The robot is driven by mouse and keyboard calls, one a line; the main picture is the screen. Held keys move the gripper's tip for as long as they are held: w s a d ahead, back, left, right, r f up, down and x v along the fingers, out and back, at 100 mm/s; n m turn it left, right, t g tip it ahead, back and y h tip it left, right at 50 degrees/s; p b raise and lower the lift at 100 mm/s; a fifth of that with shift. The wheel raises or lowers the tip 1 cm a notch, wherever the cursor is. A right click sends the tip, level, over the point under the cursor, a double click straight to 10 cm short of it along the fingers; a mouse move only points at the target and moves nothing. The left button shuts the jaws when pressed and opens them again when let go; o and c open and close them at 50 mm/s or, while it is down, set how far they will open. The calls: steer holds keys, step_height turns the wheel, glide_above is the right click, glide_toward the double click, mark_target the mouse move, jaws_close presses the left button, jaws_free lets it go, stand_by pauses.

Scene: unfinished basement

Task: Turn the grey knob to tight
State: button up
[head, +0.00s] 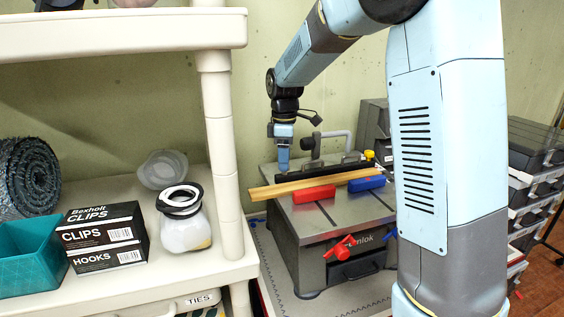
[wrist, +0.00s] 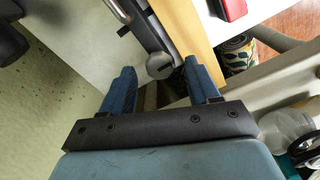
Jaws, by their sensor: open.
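The grey knob (wrist: 160,66) is a round knob at the end of the dark fence (wrist: 143,28) in the wrist view. My gripper (wrist: 159,72) is open, with one blue finger on each side of the knob in the picture. I cannot tell whether the fingertips reach down around it, and no contact shows. In the head view my gripper (head: 283,166) points down at the left end of the black fence (head: 322,172) on the grey bench machine (head: 318,222). The knob is not clearly visible there. Its tight or loose marking cannot be read.
A wooden board (head: 262,192), a red block (head: 313,195) and a blue block (head: 367,184) are along the machine's top. A red handle (head: 339,248) is on its front. A cream shelf (head: 150,270) with boxes and a jar (head: 185,229) stands left. Grey drawers (head: 531,160) stand right.

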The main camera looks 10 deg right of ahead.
steer(key=shift+f, duration=0.7)
